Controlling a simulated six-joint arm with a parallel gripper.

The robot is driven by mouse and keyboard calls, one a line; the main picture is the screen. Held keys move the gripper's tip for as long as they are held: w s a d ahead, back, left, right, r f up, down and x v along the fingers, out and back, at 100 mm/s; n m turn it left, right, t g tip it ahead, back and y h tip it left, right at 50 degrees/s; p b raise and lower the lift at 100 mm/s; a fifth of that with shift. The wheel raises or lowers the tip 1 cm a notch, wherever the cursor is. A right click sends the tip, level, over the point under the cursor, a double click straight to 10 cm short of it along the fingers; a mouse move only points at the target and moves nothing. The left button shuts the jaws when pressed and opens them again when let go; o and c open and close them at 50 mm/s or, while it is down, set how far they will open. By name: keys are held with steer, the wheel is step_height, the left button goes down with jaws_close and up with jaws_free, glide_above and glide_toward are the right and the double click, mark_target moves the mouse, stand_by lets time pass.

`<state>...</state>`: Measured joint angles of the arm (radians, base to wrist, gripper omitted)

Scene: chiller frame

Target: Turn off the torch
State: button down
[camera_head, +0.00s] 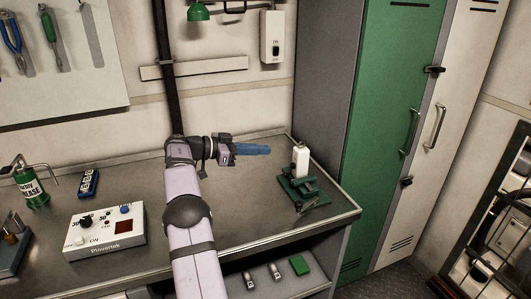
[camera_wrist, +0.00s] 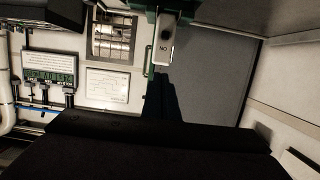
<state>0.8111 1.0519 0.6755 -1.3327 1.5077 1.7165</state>
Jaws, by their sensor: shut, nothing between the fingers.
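A small white upright block (camera_head: 301,158), which looks like the torch, stands clamped in a green stand (camera_head: 304,190) on the right part of the bench. In the wrist view, the pale torch body (camera_wrist: 169,40) hangs from the top, with lettering that reads like an upside-down "ON" and a dark spot beside it. Whether it is lit cannot be told. My gripper (camera_head: 266,150) is shut and empty, its blue fingers pointing right at the torch with a gap between. In the wrist view, my dark fingers (camera_wrist: 160,78) end just below the torch.
A white control box (camera_head: 104,231), a blue device (camera_head: 88,183) and a green grease can (camera_head: 31,186) stand on the bench's left. A green locker (camera_head: 380,120) rises right of the bench. The bench top between my arm and the stand is clear.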

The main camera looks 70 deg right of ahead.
steer(key=p, duration=0.4)
glide_above(291, 167)
steer(key=w+a, duration=0.2)
steer(key=shift+s+a+f, duration=0.1)
steer(key=shift+s+f, duration=0.05)
steer(key=shift+f, duration=0.75)
step_height(291, 167, down, 3)
steer(key=shift+f+p, duration=0.1)
steer(key=shift+p, duration=0.4)
steer(key=shift+f, duration=0.6)
steer(key=shift+f, duration=0.1)
step_height(291, 167, down, 2)
steer(key=b, duration=0.5)
steer(key=shift+f, duration=0.15)
